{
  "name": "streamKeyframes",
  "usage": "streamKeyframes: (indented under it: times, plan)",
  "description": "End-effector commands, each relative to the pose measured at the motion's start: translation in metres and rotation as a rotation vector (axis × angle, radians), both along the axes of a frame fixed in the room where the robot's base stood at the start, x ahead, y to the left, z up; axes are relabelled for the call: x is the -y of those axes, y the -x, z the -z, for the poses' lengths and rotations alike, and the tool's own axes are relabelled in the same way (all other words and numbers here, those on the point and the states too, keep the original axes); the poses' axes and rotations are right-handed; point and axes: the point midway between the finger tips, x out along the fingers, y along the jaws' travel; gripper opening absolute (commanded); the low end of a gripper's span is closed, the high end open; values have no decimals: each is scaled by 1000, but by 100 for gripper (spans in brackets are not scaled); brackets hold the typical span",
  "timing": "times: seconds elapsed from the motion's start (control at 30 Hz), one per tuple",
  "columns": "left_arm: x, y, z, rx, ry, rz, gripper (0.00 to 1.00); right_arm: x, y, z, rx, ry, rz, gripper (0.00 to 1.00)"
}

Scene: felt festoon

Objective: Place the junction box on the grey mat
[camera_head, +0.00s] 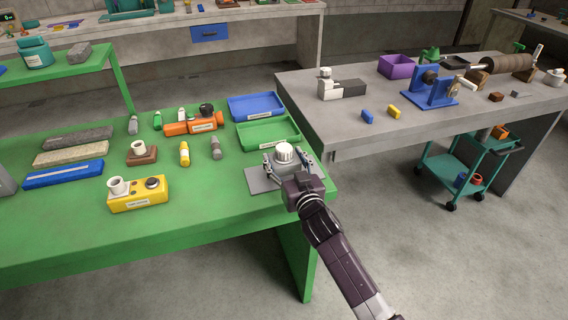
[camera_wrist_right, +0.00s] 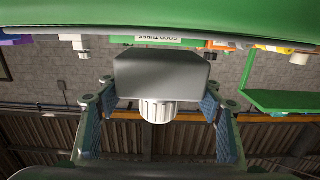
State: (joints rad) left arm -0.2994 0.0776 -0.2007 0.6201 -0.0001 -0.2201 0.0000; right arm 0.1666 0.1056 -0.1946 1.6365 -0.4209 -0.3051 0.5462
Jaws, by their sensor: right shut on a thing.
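The junction box, a grey box with a white ribbed knob, shows in the head view (camera_head: 284,153) at the right end of the green table. In the wrist view the box (camera_wrist_right: 160,72) is between the blue finger pads. My right gripper (camera_head: 287,165) is shut on it, with a finger on each side. The grey mat (camera_head: 258,183) lies on the green table beneath the box and gripper, partly hidden by them. I cannot tell if the box touches the mat. My left gripper is not in view.
A green tray (camera_head: 246,138) and a blue tray (camera_head: 233,106) are behind the mat. A yellow box (camera_head: 126,203) and an orange device (camera_head: 177,127) stand to the left. The grey table (camera_head: 310,110) is close on the right. The green tabletop between the yellow box and mat is clear.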

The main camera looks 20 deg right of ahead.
Motion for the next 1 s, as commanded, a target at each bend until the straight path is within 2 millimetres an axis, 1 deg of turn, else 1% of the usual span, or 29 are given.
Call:
streamKeyframes:
  times: [0.03, 0.13, 0.37, 0.5, 0.53, 0.67, 0.7, 1.0]
  plan:
    - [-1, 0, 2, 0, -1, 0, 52, 0, 0, 7, 1, -1, 0, 13]
    - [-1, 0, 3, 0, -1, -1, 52, -1, 0, 15, 3, 0, -1, 13]
    - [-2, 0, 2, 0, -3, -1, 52, -1, 0, 15, 4, 0, -2, 13]
    - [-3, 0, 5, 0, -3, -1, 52, -1, 0, 19, 3, 0, -1, 13]
    - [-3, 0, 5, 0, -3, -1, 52, 0, 0, 20, 1, 0, -1, 62]
    - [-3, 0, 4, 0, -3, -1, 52, 0, 0, 19, 1, 0, -1, 76]
    - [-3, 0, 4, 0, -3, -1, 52, 0, 0, 19, 1, 0, -1, 78]
    - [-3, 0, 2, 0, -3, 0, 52, 0, 0, 16, 1, 1, -1, 78]
